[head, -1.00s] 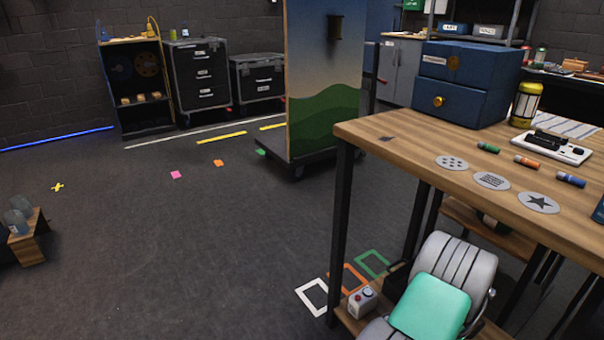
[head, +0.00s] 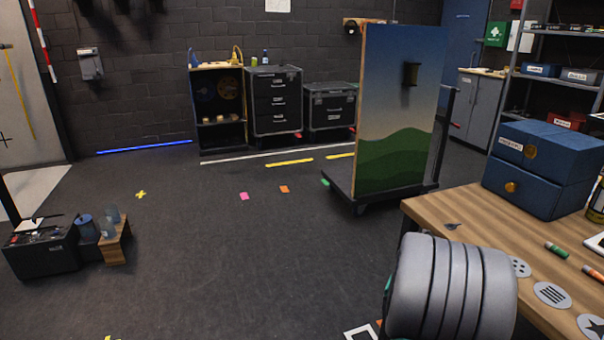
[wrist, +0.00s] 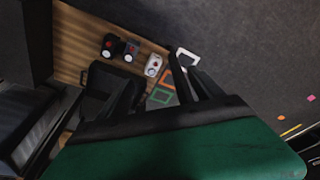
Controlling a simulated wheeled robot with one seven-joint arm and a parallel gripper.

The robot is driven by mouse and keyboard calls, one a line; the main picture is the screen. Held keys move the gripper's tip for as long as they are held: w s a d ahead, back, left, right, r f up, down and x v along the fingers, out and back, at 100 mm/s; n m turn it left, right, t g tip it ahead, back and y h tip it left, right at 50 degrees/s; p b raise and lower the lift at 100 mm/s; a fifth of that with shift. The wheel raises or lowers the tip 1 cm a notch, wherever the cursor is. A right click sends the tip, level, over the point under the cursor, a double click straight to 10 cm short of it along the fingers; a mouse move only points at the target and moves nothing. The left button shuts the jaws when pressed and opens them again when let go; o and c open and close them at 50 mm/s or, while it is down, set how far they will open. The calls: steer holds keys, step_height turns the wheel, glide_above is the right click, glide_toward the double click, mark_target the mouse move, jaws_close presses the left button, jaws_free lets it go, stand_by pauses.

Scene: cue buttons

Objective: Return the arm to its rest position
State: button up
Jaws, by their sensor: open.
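My arm shows in the head view as a thick grey ribbed segment at the lower right, in front of the wooden table (head: 480,222). My gripper is out of the head view. In the wrist view the dark fingers of my gripper (wrist: 155,85) are apart, with nothing seen between them. They point down toward a low wooden shelf (wrist: 85,35) and the floor. A green surface fills the bottom of that view.
Button boxes, a white one (wrist: 153,65) and two dark ones, stand on the shelf. The table bears a blue drawer box (head: 540,170) and picture discs. A painted panel (head: 395,120) on a wheeled base stands behind. The floor left of the table is open.

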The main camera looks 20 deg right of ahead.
steer(key=w+a+r+n+t+p, duration=0.1)
steer(key=w+a+r+n+p, duration=0.15)
steer(key=a+r+p, duration=0.5)
steer(key=w+a+r+n+p, duration=0.1)
steer(key=a+r+n+p, duration=0.15)
steer(key=a+r, duration=0.85)
steer(key=s+a+r+n+y+p, duration=0.1)
steer(key=s+a+r+n+p, duration=0.1)
steer(key=a+r, duration=0.5)
steer(key=s+a+r+n+p, duration=0.3)
steer(key=a+r+p, duration=0.4)
steer(key=shift+a+r+n+t+y, duration=0.15)
steer(key=shift+a+n+t+y, duration=0.2)
steer(key=shift+n+t+y, duration=0.05)
steer(key=shift+s, duration=0.1)
